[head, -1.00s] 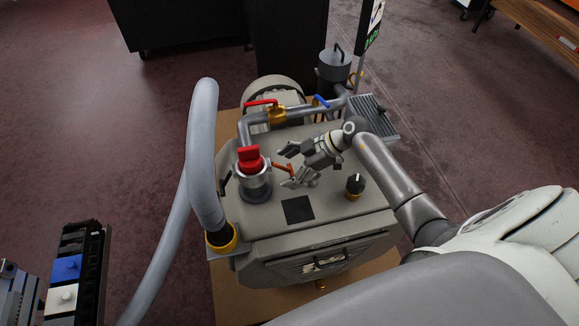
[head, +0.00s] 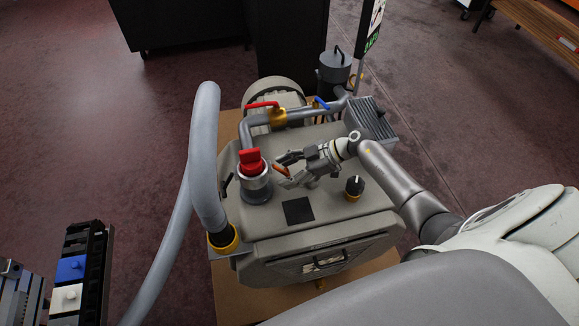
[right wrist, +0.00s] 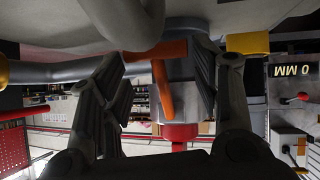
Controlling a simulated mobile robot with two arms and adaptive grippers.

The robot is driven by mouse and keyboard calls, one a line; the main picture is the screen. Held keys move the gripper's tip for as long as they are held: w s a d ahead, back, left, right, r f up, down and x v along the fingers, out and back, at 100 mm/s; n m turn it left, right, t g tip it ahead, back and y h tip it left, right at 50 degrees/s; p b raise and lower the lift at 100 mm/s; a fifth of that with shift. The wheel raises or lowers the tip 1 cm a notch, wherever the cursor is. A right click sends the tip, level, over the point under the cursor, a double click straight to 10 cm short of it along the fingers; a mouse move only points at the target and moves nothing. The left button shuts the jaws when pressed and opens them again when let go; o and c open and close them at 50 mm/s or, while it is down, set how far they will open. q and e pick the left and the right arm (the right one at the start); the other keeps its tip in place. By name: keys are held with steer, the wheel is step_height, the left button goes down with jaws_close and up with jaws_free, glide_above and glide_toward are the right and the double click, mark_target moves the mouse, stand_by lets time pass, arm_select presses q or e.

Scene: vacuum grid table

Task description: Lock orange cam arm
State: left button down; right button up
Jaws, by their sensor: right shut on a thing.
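The orange cam arm (head: 281,170) sticks out from the right side of the grey metal collar (head: 254,184), below the red knob (head: 251,160) on the pump housing. My right gripper (head: 287,169) is at this arm, its two fingers on either side of it and shut on it. In the right wrist view the orange cam arm (right wrist: 162,92) shows between the fingers, running from the collar toward the red part (right wrist: 180,132). Its contact with the fingertips is hard to make out. My left gripper is not in view.
A thick grey hose (head: 205,150) arches at the left of the collar. A red-handled valve (head: 275,114) and a pipe lie behind. A black dial (head: 354,187) stands at the right of the gripper. A rack with blue and white blocks (head: 75,270) is at the lower left.

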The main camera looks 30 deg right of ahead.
mark_target(287, 174)
steer(key=shift+a+f+y+b, duration=0.2)
steer(key=shift+f+y+b, duration=0.1)
steer(key=shift+y, duration=0.1)
steer(key=shift+a, duration=0.1)
steer(key=o, duration=1.4)
steer(key=shift+r, duration=0.1)
step_height(287, 174, up, 10)
